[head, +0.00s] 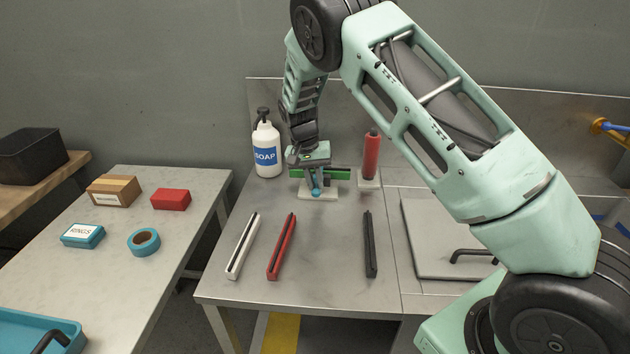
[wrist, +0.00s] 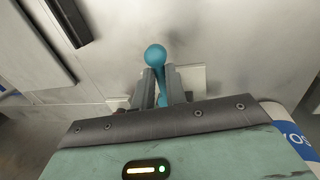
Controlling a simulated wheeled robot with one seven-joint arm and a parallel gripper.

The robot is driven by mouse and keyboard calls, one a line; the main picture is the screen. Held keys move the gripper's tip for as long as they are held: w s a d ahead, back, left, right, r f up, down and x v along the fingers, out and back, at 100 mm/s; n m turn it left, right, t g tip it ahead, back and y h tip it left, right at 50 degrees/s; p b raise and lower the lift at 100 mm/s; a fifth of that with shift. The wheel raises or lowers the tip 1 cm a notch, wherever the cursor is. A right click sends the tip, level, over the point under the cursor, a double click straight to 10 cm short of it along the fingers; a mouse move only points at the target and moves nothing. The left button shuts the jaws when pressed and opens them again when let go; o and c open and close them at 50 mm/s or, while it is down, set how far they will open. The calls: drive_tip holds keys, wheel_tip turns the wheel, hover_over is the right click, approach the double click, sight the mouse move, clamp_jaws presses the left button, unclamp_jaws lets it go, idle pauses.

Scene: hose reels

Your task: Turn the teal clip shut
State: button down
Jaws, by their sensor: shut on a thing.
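The teal clip (head: 316,190) shows its round end below my gripper in the head view, on a pale base plate (head: 318,195) at the back of the metal table. In the wrist view the teal clip (wrist: 156,56) has a ball end that sticks out past my fingertips, with its stem between them. My gripper (wrist: 160,88) is shut on the teal stem. In the head view my gripper (head: 315,172) reaches down from above. A green bar (head: 335,173) runs sideways behind the clip. The clip's lower part is hidden by my fingers.
A soap bottle (head: 266,150) stands close left of my gripper and a red cylinder (head: 371,155) stands close right. White (head: 242,246), red (head: 281,247) and black (head: 370,245) bars lie in front. A grey lid with a black handle (head: 440,235) is at right.

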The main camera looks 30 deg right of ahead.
drive_tip(key=c, duration=1.4)
unclamp_jaws()
drive_tip(key=shift+c, duration=0.2)
wheel_tip(320, 180, up, 17)
drive_tip(key=w+a+b, duration=0.2)
drive_tip(key=a, duration=0.1)
drive_tip(key=shift+r, duration=0.1)
drive_tip(key=s+a+n+y, duration=0.3)
drive_tip(key=s+a+n, duration=0.4)
drive_tip(key=s+a, duration=0.95)
drive_tip(key=s+f+n, duration=0.2)
drive_tip(key=s+n, duration=0.1)
drive_tip(key=s, duration=0.9)
drive_tip(key=s+a+f+n+t, duration=0.1)
drive_tip(key=s+n, duration=0.3)
drive_tip(key=s, duration=0.7)
drive_tip(key=shift+s+a+f+n+h, duration=0.25)
drive_tip(key=shift+s+f+n+h, duration=0.1)
drive_tip(key=shift+f, duration=0.25)
